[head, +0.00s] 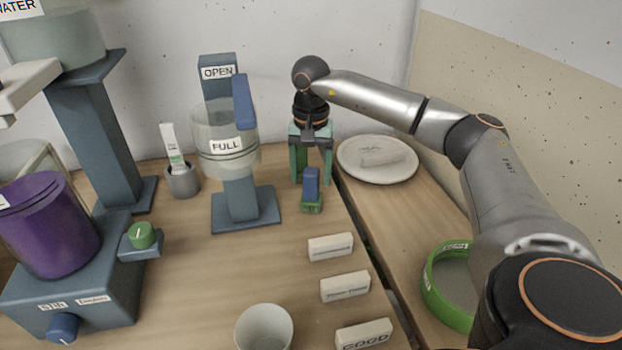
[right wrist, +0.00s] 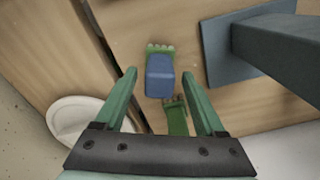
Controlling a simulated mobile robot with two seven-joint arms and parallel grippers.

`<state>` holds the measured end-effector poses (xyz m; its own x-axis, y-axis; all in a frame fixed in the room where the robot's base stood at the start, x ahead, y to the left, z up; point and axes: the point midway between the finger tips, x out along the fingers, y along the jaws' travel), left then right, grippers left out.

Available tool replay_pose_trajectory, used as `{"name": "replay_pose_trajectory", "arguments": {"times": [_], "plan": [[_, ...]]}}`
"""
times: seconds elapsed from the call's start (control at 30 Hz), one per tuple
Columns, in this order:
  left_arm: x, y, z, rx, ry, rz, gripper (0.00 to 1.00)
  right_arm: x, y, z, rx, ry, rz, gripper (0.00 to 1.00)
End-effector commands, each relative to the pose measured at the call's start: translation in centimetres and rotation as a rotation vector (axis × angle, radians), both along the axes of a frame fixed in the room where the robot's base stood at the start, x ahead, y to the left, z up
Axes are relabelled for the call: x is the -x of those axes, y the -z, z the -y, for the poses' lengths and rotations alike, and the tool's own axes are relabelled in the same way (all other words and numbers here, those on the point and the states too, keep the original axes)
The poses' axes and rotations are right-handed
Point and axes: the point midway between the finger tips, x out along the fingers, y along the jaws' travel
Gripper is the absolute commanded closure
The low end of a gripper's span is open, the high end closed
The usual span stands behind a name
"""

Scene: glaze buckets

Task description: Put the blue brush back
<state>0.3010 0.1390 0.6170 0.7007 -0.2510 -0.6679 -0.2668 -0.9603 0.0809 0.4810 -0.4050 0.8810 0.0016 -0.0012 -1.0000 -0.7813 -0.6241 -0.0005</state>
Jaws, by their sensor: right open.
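A blue upright block (head: 311,182), which I take to be the blue brush, stands on a small green base (head: 312,207) on the table. The wrist view shows the blue block (right wrist: 160,77) with a green toothed edge (right wrist: 160,48) at its far end. My right gripper (head: 312,180) points down at the block, its two green fingers apart and empty. In the wrist view the block lies between the fingertips (right wrist: 159,73); I cannot tell the depth. Another green piece (right wrist: 176,116) shows just behind the block. My left gripper is not in view.
A stand with a clear FULL container (head: 226,140) is left of the gripper. A grey cup (head: 183,181) holds a labelled strip. A plate (head: 375,177) lies to the right. Labelled white blocks (head: 345,287), a white cup (head: 264,327) and a green-rimmed dish (head: 430,288) are nearer.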

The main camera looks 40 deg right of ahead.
Motion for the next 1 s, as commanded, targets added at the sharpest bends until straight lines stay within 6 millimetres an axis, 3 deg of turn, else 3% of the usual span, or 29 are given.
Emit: {"name": "replay_pose_trajectory", "arguments": {"times": [0.2,0.4,0.6,1.0], "plan": [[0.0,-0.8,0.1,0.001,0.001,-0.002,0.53,-0.1,-5.2,-0.1,-0.001,-0.001,0.003,0.28],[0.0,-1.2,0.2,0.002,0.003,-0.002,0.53,-0.1,-8.6,-0.1,-0.001,-0.001,0.002,0.28],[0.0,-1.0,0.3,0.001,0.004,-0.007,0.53,0.0,-9.9,0.0,-0.001,-0.001,0.001,0.28],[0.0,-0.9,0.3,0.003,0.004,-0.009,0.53,0.0,-9.9,0.0,0.0,-0.001,0.0,0.28]]}}
